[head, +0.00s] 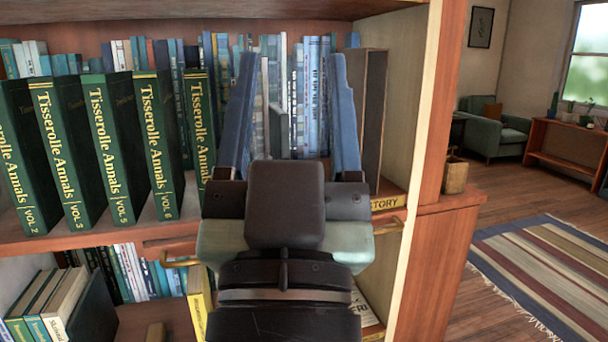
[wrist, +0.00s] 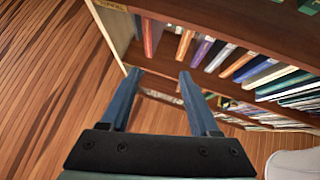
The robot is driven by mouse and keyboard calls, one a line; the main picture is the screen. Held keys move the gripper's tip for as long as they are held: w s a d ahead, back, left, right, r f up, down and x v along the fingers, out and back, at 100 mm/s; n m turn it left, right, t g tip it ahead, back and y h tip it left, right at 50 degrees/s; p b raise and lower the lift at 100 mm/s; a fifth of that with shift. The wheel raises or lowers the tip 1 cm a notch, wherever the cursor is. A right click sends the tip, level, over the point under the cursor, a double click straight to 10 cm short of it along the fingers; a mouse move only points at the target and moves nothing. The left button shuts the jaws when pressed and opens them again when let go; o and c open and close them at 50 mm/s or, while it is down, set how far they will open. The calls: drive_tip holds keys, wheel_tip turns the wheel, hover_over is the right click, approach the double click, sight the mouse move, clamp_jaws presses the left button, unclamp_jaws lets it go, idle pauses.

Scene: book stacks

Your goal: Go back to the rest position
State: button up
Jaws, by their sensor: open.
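My gripper (head: 292,112) is open, with its two blue fingers spread apart and nothing seen between them. In the head view it is raised in front of the bookshelf, right of a row of green books (head: 112,150) titled "Tisserolle Annals". Volumes such as 2, 3, 5 and 6 are readable; the rightmost green book (head: 200,125) is partly hidden by my left finger. In the wrist view my gripper (wrist: 158,75) points along the shelf fronts, over the wooden floor (wrist: 50,90).
A brown box-like holder (head: 372,100) stands on the shelf at the right, by the side panel (head: 412,90). The lower shelf (head: 150,322) holds more books. Open floor, a striped rug (head: 555,265), a low bench (head: 565,150) and a green armchair (head: 495,135) are at the right.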

drive_tip(key=s+r+t+p, duration=0.1)
drive_tip(key=s+r+p, duration=0.2)
drive_tip(key=r+p, duration=2)
wheel_tip(320, 180, up, 5)
drive_tip(key=shift+d+r+n+p, duration=0.15)
drive_tip(key=shift+d+n+p, duration=0.15)
drive_tip(key=shift+d, duration=0.05)
drive_tip(key=shift+s, duration=0.1)
